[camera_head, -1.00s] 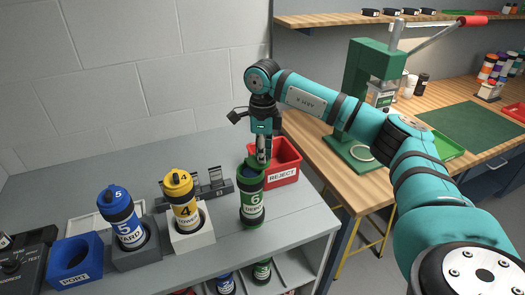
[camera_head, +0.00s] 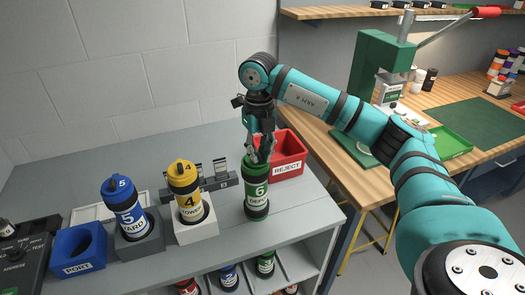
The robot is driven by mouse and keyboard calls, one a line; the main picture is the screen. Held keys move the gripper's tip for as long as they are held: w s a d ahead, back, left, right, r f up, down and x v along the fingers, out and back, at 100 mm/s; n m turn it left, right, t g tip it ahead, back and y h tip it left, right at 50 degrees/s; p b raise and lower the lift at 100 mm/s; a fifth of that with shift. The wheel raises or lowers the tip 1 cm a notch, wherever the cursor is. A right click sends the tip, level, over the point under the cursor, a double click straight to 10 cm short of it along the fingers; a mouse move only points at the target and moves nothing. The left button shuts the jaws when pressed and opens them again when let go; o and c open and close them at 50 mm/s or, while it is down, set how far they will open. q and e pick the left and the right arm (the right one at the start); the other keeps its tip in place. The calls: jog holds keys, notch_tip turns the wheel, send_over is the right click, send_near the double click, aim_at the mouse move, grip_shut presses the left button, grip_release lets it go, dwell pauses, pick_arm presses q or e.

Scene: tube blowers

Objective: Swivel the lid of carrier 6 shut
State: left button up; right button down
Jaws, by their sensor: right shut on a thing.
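Carrier 6, a green cylinder with a black band and a white "6" (camera_head: 257,193), stands upright on the grey bench top near its right end. My right gripper (camera_head: 260,154) points down at the top of carrier 6, with its fingers shut at the lid. The fingers and the arm's wrist hide most of the lid, so its exact angle cannot be told. My left gripper is not in view.
Blue carrier 5 (camera_head: 126,211) and yellow carrier 4 (camera_head: 186,195) stand in holders to the left. A red REJECT bin (camera_head: 291,152) is close behind and right of carrier 6. A blue PORT block (camera_head: 79,251) stands farther left.

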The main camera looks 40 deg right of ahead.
jog(key=shift+a+m, duration=0.3)
jog(key=shift+m, duration=0.4)
jog(key=c, duration=1.3)
grip_release()
jog(key=shift+r, duration=0.15)
notch_tip(320, 180, up, 12)
jog(key=shift+f, duration=0.1)
